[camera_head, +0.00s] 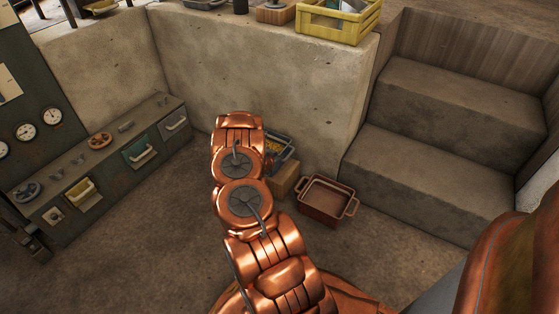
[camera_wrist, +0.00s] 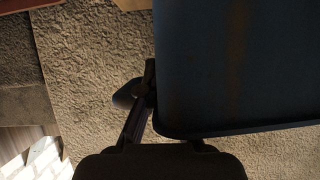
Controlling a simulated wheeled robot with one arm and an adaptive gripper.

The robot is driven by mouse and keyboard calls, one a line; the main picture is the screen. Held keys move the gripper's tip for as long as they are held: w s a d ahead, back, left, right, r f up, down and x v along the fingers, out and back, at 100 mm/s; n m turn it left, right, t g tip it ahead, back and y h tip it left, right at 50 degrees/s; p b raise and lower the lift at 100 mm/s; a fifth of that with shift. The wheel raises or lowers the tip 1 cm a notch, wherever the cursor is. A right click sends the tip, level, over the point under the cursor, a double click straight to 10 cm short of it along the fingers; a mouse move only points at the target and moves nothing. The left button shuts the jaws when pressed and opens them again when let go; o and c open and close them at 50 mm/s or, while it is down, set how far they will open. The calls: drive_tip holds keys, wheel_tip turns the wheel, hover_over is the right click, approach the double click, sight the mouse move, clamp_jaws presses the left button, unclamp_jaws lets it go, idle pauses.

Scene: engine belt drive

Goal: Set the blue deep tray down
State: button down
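The blue deep tray (camera_head: 289,145) shows partly behind my arm in the head view, near the concrete wall, with something yellow in it. In the wrist view, the tray (camera_wrist: 235,65) is a large dark blue surface filling the upper right, very close to the camera. My gripper (camera_wrist: 146,100) is at the tray's left lower edge. One dark finger shows against that edge and the other is hidden, but the gripper looks shut on the tray. In the head view my arm hides the gripper. I cannot tell whether the tray's underside touches anything.
A wooden box (camera_head: 286,179) stands just below the tray in the head view. A reddish-brown tray (camera_head: 327,199) lies on the floor to its right, before concrete steps (camera_head: 430,165). A low drawer bench (camera_head: 105,165) stands at left. Floor between bench and arm is clear.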

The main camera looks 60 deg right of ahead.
drive_tip(key=shift+f, duration=0.3)
drive_tip(key=c, duration=1.3)
unclamp_jaws()
drive_tip(key=shift+r, duration=0.1)
